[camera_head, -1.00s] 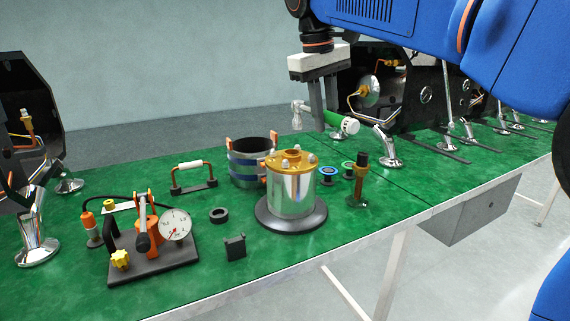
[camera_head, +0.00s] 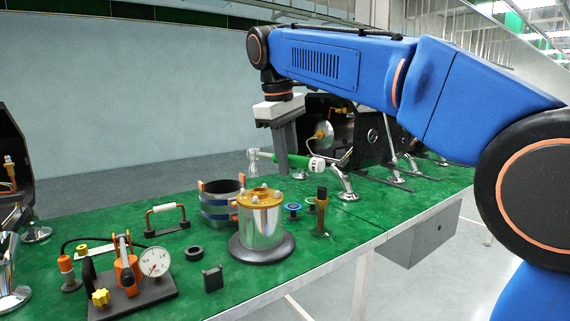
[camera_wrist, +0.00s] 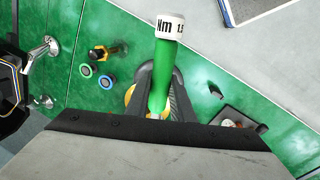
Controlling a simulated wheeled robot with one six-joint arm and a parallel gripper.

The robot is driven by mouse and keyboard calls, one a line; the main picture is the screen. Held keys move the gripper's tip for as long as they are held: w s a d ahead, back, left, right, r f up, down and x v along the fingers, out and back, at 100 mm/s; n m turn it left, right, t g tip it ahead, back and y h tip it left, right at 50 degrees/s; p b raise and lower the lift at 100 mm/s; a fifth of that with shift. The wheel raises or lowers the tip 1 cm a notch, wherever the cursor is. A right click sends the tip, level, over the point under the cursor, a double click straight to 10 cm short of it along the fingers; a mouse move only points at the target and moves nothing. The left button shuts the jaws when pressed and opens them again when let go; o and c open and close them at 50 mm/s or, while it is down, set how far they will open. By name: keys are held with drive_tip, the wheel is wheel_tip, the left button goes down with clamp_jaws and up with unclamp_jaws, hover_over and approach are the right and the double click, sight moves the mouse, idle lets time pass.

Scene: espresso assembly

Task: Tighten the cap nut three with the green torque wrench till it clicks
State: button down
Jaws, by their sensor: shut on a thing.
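The green torque wrench (camera_head: 307,162) is held in my shut gripper (camera_head: 284,172). The wrench lies about level, with its white end to the right and its metal head (camera_head: 254,160) to the left. The head is just above the brass cap (camera_head: 259,198) of the shiny boiler; a small gap seems to show. Small cap nuts (camera_head: 254,191) sit on the cap; which is number three I cannot tell. In the wrist view the green handle (camera_wrist: 160,80) lies between both fingers, its "Nm" end toward the top. The wrench head is hidden there.
Chrome stands (camera_head: 347,186) and a dark machine are at the back right.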

idle(0.3)
wheel_tip(320, 180, down, 6)
idle(0.9)
drive_tip(key=shift+f, duration=0.5)
idle(1.6)
drive_tip(key=s+a+m+g, duration=0.2)
drive_tip(key=s+a+m, duration=0.1)
drive_tip(key=a+m, duration=0.9)
drive_tip(key=shift+s+a+f+m+h, duration=0.15)
drive_tip(key=shift+s+a+m+h, duration=0.15)
drive_tip(key=shift+m, duration=1.1)
idle(0.5)
drive_tip(key=shift+d, duration=0.1)
